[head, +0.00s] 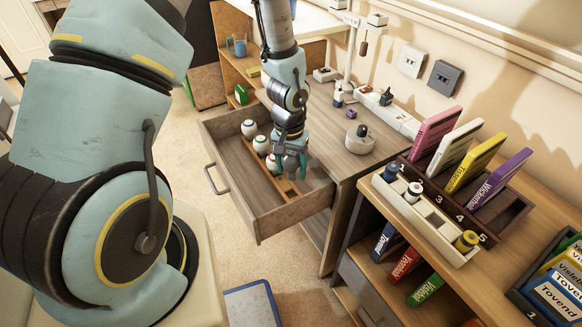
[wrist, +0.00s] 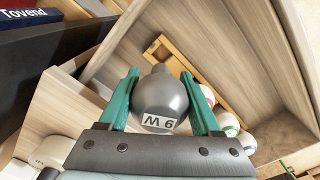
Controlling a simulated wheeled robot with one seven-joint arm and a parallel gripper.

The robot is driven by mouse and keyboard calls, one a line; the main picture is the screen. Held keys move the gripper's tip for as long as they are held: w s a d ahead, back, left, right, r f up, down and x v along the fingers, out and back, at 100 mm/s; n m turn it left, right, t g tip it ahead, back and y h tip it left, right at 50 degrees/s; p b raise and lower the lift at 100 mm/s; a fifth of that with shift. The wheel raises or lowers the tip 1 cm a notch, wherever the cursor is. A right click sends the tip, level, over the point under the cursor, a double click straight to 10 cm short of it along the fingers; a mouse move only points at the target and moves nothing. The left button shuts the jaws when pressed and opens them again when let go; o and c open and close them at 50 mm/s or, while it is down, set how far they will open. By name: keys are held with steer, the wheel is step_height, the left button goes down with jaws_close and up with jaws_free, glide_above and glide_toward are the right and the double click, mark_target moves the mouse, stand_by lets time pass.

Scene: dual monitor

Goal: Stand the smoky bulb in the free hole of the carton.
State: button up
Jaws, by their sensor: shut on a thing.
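The smoky bulb (wrist: 160,98) is a grey globe with a white printed label, held between the two teal fingers of my gripper (wrist: 162,92) in the wrist view. Its narrow neck points away from the wrist, towards the drawer. In the head view my gripper (head: 291,162) is over the open drawer, at the near end of the carton. The carton (head: 287,187) is a narrow tan strip with several white bulbs (head: 261,145) in a row; it also shows in the wrist view (wrist: 157,44). The bulb and fingers partly cover it, so I cannot make out the free hole clearly.
The open drawer (head: 235,180) has wooden walls around the carton. The desk top (head: 345,150) beside it carries a round grey base (head: 360,139). A rack of upright books (head: 470,165) and a white tray (head: 425,222) stand at the right.

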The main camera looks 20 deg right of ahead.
mark_target(291, 179)
steer(key=shift+s+a, duration=0.1)
steer(key=shift+f+b, duration=0.25)
steer(key=shift+b, duration=0.1)
steer(key=shift+f+b, duration=1.95)
steer(key=shift+f, duration=0.65)
steer(key=shift+f+b, duration=0.75)
steer(key=shift+f, duration=0.55)
steer(key=o, duration=1.5)
steer(key=shift+c, duration=0.2)
steer(key=shift+r, duration=0.1)
step_height(291, 179, up, 11)
steer(key=shift+f+p, duration=0.1)
steer(key=shift+p, duration=0.2)
